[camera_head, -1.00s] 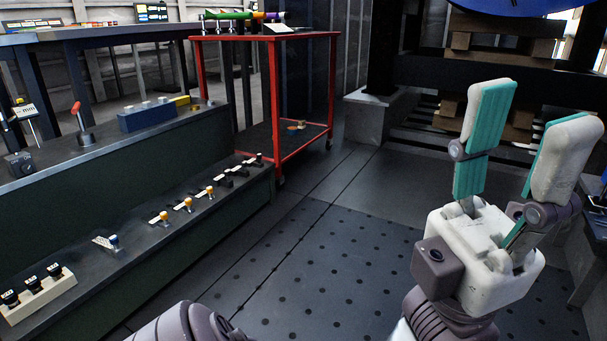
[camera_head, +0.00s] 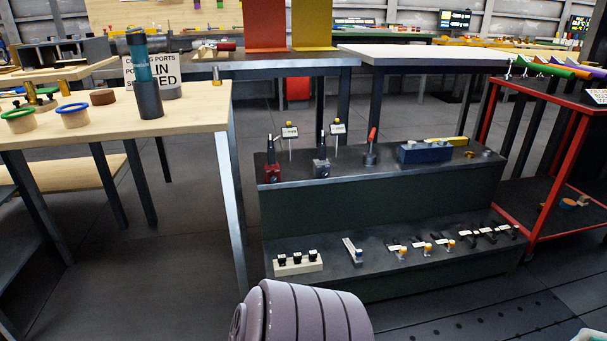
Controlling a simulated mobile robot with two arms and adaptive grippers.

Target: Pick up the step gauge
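A two-tier dark stand (camera_head: 380,184) holds several small tools and gauges. No item is clearly labelled as the step gauge. A long blue block (camera_head: 425,152) with pale round pieces on top lies on the upper tier. My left gripper is out of view; only a purple arm link shows at the bottom. Only a pale sliver of my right gripper (camera_head: 590,336) shows at the bottom right corner, so its fingers cannot be judged.
A wooden-topped table (camera_head: 190,110) with rings and a dark cylinder stands at left. A red-framed cart (camera_head: 555,170) stands right of the stand. Dark-legged tables (camera_head: 420,58) stand behind. The floor (camera_head: 150,270) at left front is clear.

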